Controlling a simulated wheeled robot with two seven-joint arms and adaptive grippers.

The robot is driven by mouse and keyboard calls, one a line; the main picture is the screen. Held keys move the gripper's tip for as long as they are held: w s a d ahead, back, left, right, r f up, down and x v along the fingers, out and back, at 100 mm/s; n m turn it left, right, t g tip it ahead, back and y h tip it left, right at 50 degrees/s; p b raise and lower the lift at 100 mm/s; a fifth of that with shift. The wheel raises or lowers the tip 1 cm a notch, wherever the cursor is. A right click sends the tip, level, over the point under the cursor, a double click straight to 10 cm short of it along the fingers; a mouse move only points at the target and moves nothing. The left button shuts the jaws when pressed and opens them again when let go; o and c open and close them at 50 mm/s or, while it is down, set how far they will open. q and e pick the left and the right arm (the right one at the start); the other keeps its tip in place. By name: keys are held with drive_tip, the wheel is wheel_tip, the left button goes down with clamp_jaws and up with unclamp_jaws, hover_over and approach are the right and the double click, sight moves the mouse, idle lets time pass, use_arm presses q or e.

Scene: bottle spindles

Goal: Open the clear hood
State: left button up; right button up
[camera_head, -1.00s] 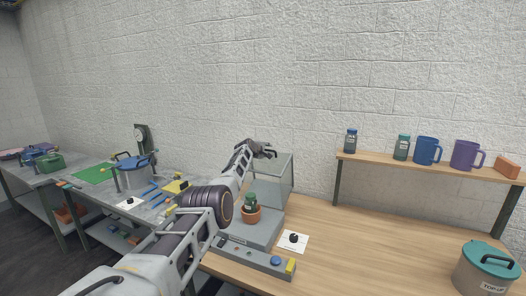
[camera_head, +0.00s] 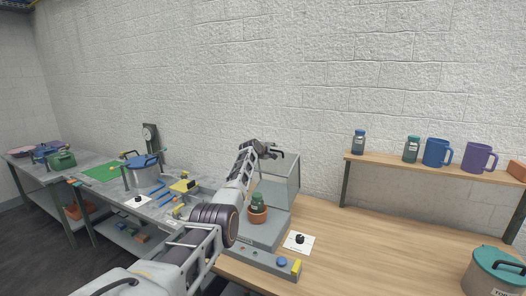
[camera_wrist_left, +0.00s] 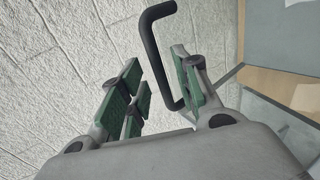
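The clear hood (camera_head: 292,178) is a see-through box with grey edges, on a grey base (camera_head: 262,232) by the wall. Its tilt is hard to tell. My left gripper (camera_head: 273,150) is at the hood's upper part, and my arm hides some of its left side. In the left wrist view, my left gripper (camera_wrist_left: 160,78) has its green-padded fingers apart. A black bent handle (camera_wrist_left: 153,42) runs between them, closer to the right-hand finger. No grip on it shows. My right gripper is out of view.
A green-lidded jar (camera_head: 257,200) stands in a brown pot (camera_head: 257,215) on the base. A blue button (camera_head: 282,261) and a card with a black knob (camera_head: 299,240) are in front. A shelf (camera_head: 420,166) with bottles and mugs is at right. The wooden tabletop (camera_head: 390,255) has free room.

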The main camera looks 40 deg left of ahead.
use_arm(q)
drive_tip(key=shift+s+d, duration=0.15)
drive_tip(key=shift+s, duration=0.05)
drive_tip(key=shift+s+d+r, duration=0.1)
drive_tip(key=shift+s, duration=0.1)
drive_tip(key=v, duration=0.9)
drive_tip(key=shift+s, duration=0.15)
idle(0.8)
drive_tip(key=shift+r, duration=0.15)
idle(0.4)
drive_tip(key=shift+d, duration=0.1)
